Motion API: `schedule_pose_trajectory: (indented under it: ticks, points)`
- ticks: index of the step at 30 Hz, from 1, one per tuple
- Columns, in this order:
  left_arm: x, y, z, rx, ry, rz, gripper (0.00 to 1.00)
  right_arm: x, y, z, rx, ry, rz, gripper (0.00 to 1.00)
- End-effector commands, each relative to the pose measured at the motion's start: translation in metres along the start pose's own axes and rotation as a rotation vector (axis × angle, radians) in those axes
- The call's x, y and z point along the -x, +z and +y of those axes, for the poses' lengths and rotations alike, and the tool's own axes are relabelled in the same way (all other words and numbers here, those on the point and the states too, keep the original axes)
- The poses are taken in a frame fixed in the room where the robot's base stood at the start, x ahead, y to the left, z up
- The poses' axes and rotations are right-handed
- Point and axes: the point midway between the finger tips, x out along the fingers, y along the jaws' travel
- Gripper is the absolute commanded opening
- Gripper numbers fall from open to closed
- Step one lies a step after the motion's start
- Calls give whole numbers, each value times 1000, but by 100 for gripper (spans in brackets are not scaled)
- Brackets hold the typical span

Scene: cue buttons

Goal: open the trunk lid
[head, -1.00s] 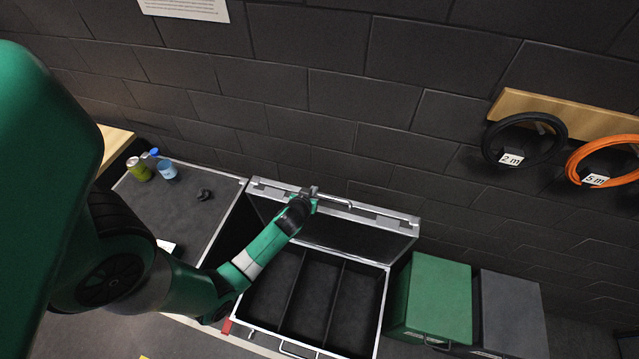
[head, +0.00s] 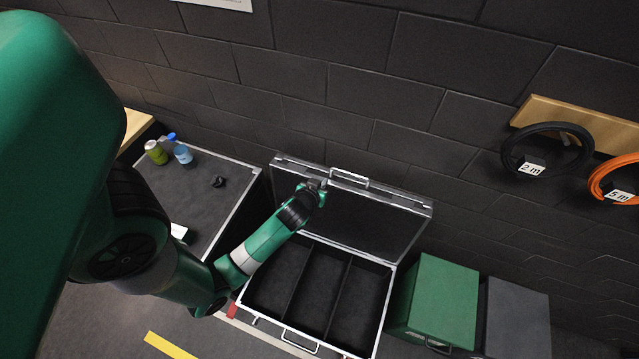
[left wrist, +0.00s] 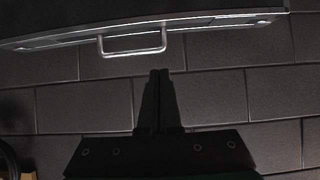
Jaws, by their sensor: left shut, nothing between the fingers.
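The trunk (head: 247,304) stands open on the floor with its dark inside split into three compartments, which look empty. Its lid (head: 345,210) is swung up and leans back near the wall. A metal handle (head: 350,178) sits on the lid's upper edge. My left gripper (head: 318,184) is at the lid's upper edge, just left of this handle. In the left wrist view my left gripper (left wrist: 159,74) is shut and empty, with the handle (left wrist: 132,41) apart from the fingertips. My right gripper is not in view.
A dark-topped bench (head: 200,200) with a green can (head: 156,153) and a blue cup (head: 183,154) stands left of the trunk. A green box (head: 440,300) and a grey box (head: 516,318) stand at the right. Cable coils (head: 545,128) hang on the wall.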

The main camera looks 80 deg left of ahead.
Motion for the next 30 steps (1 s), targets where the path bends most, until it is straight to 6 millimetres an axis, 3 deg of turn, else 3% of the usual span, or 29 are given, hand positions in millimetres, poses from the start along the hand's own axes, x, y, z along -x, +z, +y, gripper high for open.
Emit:
schedule_pose_trajectory:
  ticks: [6, 18, 21, 23, 25, 28, 30]
  points:
    - [26, 0, 0, 1, 0, 0, 0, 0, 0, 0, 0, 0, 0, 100]
    - [28, 0, 0, 1, 0, 0, 0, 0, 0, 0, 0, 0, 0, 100]
    - [31, -4, 11, -11, 24, 8, 0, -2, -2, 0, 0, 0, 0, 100]
    - [32, -18, 27, -16, 55, 32, 0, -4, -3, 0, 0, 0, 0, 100]
    - [37, -47, 57, -17, 111, 84, 0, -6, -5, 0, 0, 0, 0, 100]
    - [56, -105, 111, 2, 220, 188, 0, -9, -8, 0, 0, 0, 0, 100]
    - [80, -149, 152, 31, 316, 265, 0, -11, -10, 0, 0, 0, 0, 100]
